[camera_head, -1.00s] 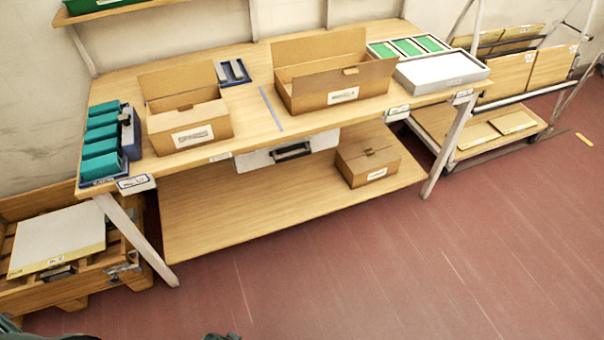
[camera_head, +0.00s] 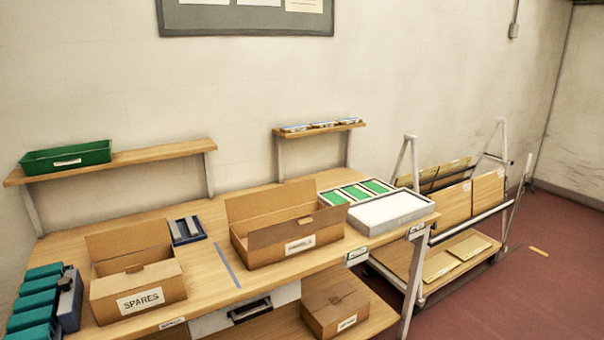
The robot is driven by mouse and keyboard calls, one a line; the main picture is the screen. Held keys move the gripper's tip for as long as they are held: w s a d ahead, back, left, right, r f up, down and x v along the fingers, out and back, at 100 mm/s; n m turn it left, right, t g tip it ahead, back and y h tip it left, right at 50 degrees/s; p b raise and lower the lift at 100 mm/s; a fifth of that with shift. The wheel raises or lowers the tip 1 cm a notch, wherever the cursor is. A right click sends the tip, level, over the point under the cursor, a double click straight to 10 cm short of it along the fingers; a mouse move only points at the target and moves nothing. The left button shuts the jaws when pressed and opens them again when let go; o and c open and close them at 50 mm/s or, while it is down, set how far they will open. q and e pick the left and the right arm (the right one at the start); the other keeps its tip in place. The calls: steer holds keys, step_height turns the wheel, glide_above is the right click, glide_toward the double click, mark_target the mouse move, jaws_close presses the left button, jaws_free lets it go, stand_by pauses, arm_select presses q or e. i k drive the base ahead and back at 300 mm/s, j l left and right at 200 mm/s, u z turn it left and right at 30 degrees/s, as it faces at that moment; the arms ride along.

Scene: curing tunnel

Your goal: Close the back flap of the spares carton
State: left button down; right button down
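The spares carton (camera_head: 139,292) is a brown cardboard box labelled SPARES, on the left part of the wooden workbench. Its back flap (camera_head: 128,239) stands up at the rear, leaning slightly back. The front part of its top looks covered, with a small tab at its back edge. Whether the inside holds anything is hidden. Neither of my grippers shows in the head view.
A larger open carton (camera_head: 290,250) stands to the right, with its flaps up. Teal bins (camera_head: 36,299) sit close left of the spares carton, and a small blue tray (camera_head: 186,230) lies behind right. A green tray (camera_head: 66,158) rests on the shelf above.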

mark_target(102, 247)
steer(key=i+j, duration=0.1)
steer(key=j, duration=0.3)
steer(key=i+j, duration=0.15)
steer(key=j, duration=0.2)
steer(key=i+j, duration=0.1)
steer(key=j, duration=0.3)
steer(key=i+j, duration=0.15)
steer(key=j, duration=0.25)
steer(key=i+j+z, duration=0.1)
steer(key=j, duration=0.25)
steer(key=i+j, duration=0.15)
steer(key=j, duration=0.25)
